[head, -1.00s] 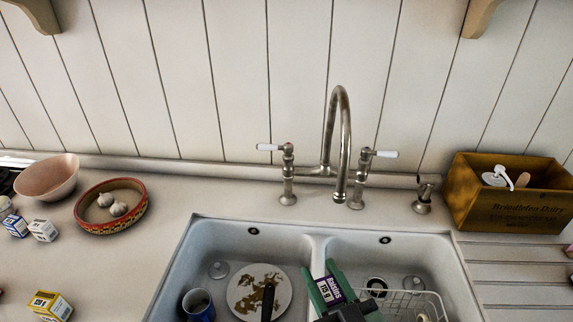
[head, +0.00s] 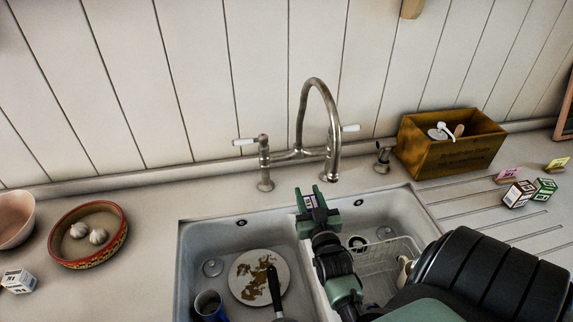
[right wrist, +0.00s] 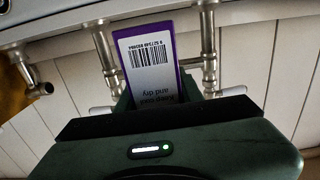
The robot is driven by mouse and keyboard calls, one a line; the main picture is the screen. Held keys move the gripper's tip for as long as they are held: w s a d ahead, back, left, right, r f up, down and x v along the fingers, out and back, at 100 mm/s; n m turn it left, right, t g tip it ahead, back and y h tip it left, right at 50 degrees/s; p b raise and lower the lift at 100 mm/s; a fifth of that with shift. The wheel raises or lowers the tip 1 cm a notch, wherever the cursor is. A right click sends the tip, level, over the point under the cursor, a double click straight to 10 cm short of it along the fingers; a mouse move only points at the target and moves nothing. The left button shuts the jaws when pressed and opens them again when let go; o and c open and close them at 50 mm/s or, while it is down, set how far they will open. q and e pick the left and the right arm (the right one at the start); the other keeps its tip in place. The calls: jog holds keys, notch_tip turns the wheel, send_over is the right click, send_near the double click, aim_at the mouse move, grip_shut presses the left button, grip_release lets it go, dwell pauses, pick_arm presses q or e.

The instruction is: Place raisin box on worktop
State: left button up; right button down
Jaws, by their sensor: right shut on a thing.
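My right gripper (head: 312,196) is shut on the raisin box (head: 310,202), a small purple and white carton. It holds the box above the divider between the two sink basins, in front of the tap. In the right wrist view the box (right wrist: 150,62) shows a white label with barcodes, between the fingers and with the tap pipes behind it. The worktop (head: 130,285) is the pale surface left of the sink; it also runs behind the sink. My left gripper is not in view.
The sink (head: 185,250) holds a dirty plate (head: 242,292), a blue mug (head: 208,305) and a wire rack (head: 385,270). A tap (head: 333,140) rises behind. A garlic bowl (head: 58,253) and small box (head: 18,281) stand left; a wooden crate (head: 450,155) and small boxes (head: 519,194) stand right.

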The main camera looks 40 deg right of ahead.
jog(key=b+x, duration=0.2)
jog(key=x, duration=0.2)
jog(key=b+x, duration=0.1)
jog(key=x, duration=0.3)
jog(key=b+x, duration=0.2)
jog(key=x, duration=0.2)
jog(key=shift+w+d+f+b, duration=0.1)
jog(key=shift+d+f+b, duration=0.05)
jog(key=shift+f+b, duration=0.15)
jog(key=shift+w+d+r, duration=0.15)
jog(key=shift+w+d, duration=0.1)
jog(key=shift+w, duration=0.2)
jog(key=b+x, duration=0.3)
jog(key=x, duration=0.1)
jog(key=shift+f+b, duration=0.2)
jog(key=shift+b, duration=0.1)
jog(key=shift+f+b, duration=0.35)
jog(key=shift+f, duration=0.3)
jog(key=shift+s+a+r, duration=0.1)
jog(key=shift+s+r, duration=0.1)
jog(key=shift+f, duration=0.15)
jog(key=c, duration=0.9)
grip_release()
